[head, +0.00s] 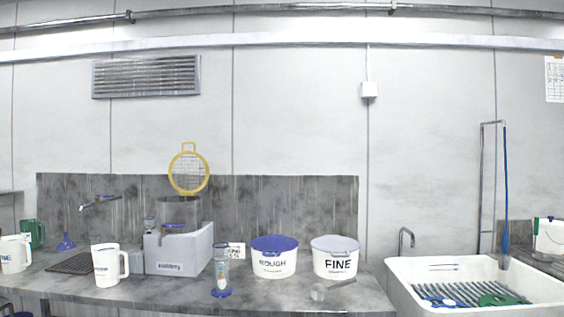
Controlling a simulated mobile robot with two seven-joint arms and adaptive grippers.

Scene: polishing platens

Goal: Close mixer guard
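The mixer guard (189,186) is a round yellow ring with a wire mesh and a yellow handle loop on top. It stands raised, roughly upright, above and behind the mixer's metal bowl (180,214). The bowl sits at the back of the grey mixer body (176,254), which stands on the bench left of the picture's middle. The bowl's lower part is hidden by the grey body. Neither of my grippers shows in the head view.
On the grey bench (260,298), a white jug (107,265) stands left of the mixer. A measuring cylinder (221,271) stands at its right. Further right are the ROUGH tub (273,262), the FINE tub (335,262) and a metal scoop (329,289). A white sink (538,285) lies right.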

